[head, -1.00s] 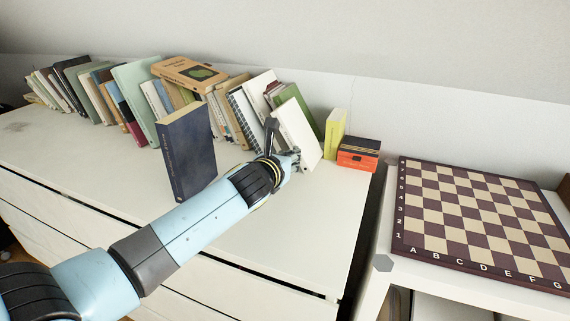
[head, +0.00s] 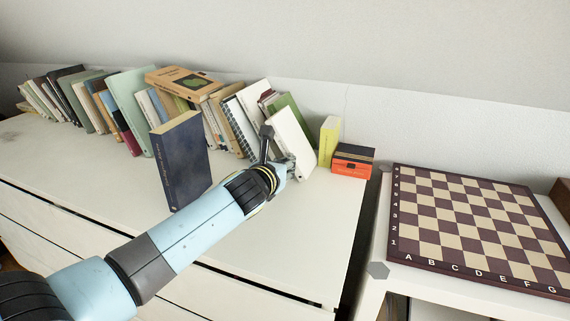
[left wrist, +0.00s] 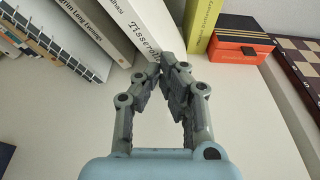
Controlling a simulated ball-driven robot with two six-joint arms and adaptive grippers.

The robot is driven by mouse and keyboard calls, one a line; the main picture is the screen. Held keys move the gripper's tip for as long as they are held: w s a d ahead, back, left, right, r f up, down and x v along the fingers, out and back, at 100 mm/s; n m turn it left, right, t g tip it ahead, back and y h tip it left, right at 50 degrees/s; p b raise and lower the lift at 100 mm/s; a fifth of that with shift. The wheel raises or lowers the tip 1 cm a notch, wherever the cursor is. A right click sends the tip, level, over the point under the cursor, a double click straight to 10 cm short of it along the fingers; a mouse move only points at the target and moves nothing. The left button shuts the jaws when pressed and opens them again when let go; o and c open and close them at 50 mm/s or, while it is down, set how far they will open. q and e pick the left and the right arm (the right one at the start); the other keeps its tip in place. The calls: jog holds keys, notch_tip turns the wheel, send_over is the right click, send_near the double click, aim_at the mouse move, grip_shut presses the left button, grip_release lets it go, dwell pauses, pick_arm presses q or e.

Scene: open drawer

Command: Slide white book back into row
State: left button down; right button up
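The white book (head: 292,142) leans to the left at the right part of the row, its near edge standing out toward me. In the left wrist view its spine (left wrist: 147,27) shows the lettering "Tisseron". My left gripper (head: 284,164) is at the lower part of this book. In the left wrist view the fingers of the gripper (left wrist: 162,68) come together at the tips, just at the near end of the spine, with no book seen between them. I cannot tell whether the tips touch the book. My right gripper is not in view.
A dark blue book (head: 182,162) stands alone in front of the row. A yellow book (head: 328,142) and an orange-black box (head: 352,161) stand right of the white book. A chessboard (head: 470,222) lies on a separate table at right. The cabinet top in front is mostly clear.

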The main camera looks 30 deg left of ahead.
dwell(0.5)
pick_arm(q)
jog(key=shift+r+x, duration=0.25)
jog(key=shift+x, duration=0.75)
jog(key=shift+r+x, duration=0.25)
jog(key=shift+x, duration=0.75)
jog(key=shift+f+p+v, duration=0.25)
jog(key=shift+p+v, duration=0.15)
jog(key=shift+v, duration=0.7)
jog(key=shift+f+p+v, duration=0.3)
jog(key=shift+p+v, duration=0.05)
jog(key=shift+v, duration=0.75)
jog(key=shift+f+p+v, duration=0.25)
jog(key=shift+p+v, duration=0.15)
jog(key=shift+v, duration=0.75)
jog(key=shift+s, duration=0.2)
